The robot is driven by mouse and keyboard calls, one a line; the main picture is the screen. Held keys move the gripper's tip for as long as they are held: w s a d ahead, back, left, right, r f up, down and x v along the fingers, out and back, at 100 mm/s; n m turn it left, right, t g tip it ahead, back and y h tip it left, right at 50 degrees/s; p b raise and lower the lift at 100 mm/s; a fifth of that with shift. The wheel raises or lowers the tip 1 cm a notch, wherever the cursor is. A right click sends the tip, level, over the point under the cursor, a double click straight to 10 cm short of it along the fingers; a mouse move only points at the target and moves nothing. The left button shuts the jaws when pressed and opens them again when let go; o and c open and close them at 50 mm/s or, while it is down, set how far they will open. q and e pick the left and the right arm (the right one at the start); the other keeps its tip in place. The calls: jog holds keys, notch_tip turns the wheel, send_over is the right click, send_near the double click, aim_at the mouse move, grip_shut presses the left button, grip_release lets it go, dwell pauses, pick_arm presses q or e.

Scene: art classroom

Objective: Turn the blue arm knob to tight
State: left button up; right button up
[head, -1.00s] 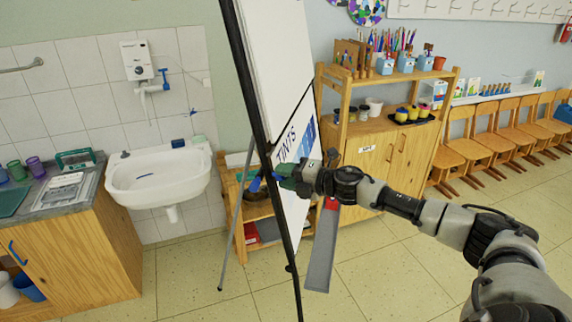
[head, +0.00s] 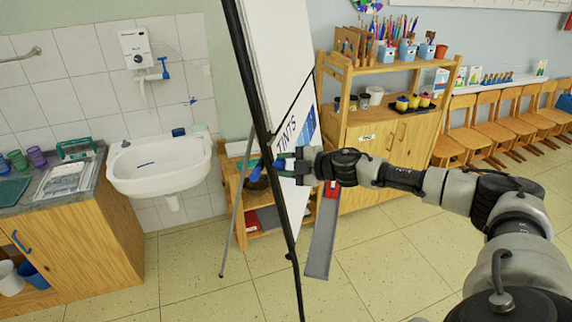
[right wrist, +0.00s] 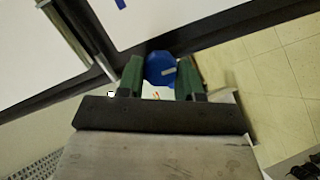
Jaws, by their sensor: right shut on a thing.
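The blue arm knob (right wrist: 160,68) shows between the two green fingers of my right gripper (right wrist: 159,76) in the right wrist view. The fingers are shut on it, one on each side. A short pale mark shows on its face. In the head view my right gripper (head: 283,166) is at the black easel post (head: 266,140), beside the white board (head: 270,50). The gripper hides most of the knob there. My left gripper is not in view.
A thin grey easel leg (head: 234,220) stands left of the post. A low wooden shelf (head: 236,205) stands behind the easel. A sink (head: 160,170) is on the left and a wooden cabinet (head: 385,150) on the right.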

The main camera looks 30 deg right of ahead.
dwell(0.4)
jog(key=o, duration=0.9)
jog(key=b+v, duration=0.7)
jog(key=v, duration=0.3)
jog(key=shift+s+d+r, duration=0.1)
jog(key=shift+s+d, duration=0.15)
jog(key=shift+d, duration=0.05)
